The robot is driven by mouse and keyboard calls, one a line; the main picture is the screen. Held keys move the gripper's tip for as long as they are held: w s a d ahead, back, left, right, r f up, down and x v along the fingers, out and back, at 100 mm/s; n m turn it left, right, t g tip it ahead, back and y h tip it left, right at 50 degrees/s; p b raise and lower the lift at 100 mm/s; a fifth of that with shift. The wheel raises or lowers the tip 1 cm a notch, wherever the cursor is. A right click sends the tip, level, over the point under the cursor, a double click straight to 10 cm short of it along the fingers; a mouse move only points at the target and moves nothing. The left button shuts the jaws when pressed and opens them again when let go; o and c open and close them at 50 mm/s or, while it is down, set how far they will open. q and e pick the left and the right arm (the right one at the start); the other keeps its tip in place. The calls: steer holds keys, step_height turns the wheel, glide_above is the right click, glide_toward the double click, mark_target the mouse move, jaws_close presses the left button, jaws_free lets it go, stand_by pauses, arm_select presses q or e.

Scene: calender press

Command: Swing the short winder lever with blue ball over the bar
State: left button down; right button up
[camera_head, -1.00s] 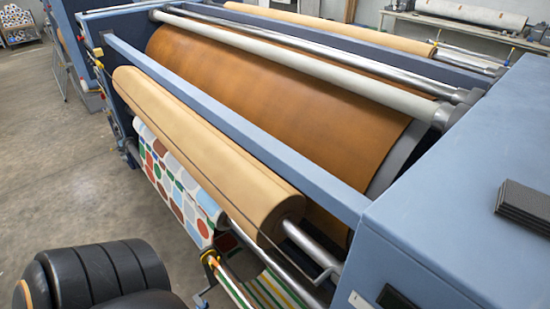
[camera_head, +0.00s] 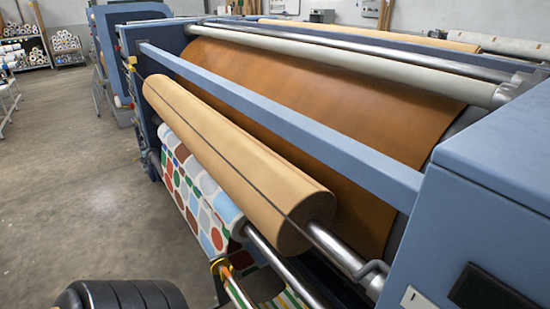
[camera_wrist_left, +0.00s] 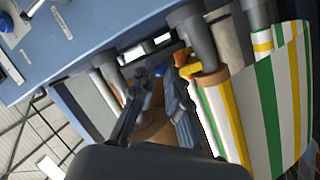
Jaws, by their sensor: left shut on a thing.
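The short lever's blue ball (camera_wrist_left: 160,70) shows as a small spot between the fingertips of my left gripper (camera_wrist_left: 157,77) in the left wrist view. The gripper is shut on it; the fingers hide most of the lever. In the head view a thin dark bar (camera_head: 225,158) runs along the tan roll (camera_head: 232,172). A bent grey piece (camera_head: 372,268) sits at its near end, by the steel shaft (camera_head: 338,246). I cannot make out the blue ball in the head view.
A blue crossbeam (camera_head: 280,125) spans the machine behind the tan roll. The blue housing (camera_head: 490,200) stands at the near right. Patterned fabric (camera_head: 195,195) hangs below the roll, and striped fabric (camera_wrist_left: 255,100) is close to my left gripper. The floor (camera_head: 75,190) at left is clear.

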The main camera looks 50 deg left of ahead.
arm_select(q)
steer(key=shift+f, duration=0.15)
arm_select(e)
steer(key=shift+d+f, duration=0.15)
steer(key=shift+f, duration=0.15)
arm_select(q)
steer(key=c, duration=1.3)
jaws_free()
steer(key=shift+c, duration=0.2)
steer(key=shift+s, duration=0.1)
arm_select(e)
steer(key=shift+d, duration=0.1)
arm_select(q)
steer(key=v, duration=1.1)
steer(key=shift+s, duration=0.4)
steer(key=shift+a+f, duration=0.1)
steer(key=shift+a, duration=0.05)
arm_select(e)
steer(key=shift+a, duration=0.2)
